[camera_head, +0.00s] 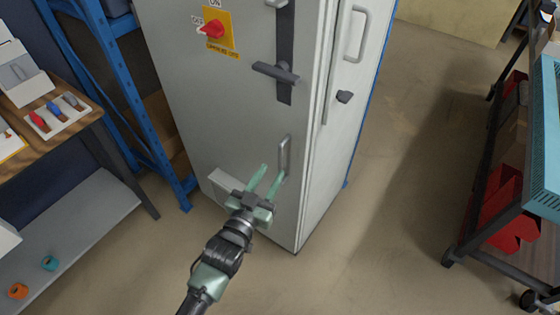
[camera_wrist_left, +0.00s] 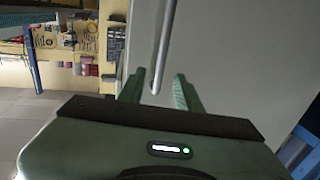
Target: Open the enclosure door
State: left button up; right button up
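The enclosure (camera_head: 215,110) is a tall light-grey cabinet in the head view, and its front door looks shut. A dark lever latch (camera_head: 275,72) sits on the door, pointing left from a dark vertical plate. Below it is a grey vertical bar handle (camera_head: 284,152). My left gripper (camera_head: 273,170) is open at the lower part of this handle. In the left wrist view, the handle bar (camera_wrist_left: 164,45) appears between the two green fingers (camera_wrist_left: 159,78), which stand apart from it. I cannot tell how deep it sits between them. My right gripper is not in view.
A red rotary switch (camera_head: 210,29) on a yellow plate is on the door. A blue rack (camera_head: 125,90) and workbench stand left. A cart (camera_head: 515,150) stands right, with clear floor between.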

aim_at(279, 160)
pick_arm(q)
jog(key=x, duration=0.7)
grip_shut()
jog(key=shift+f, duration=0.1)
dwell(1.2)
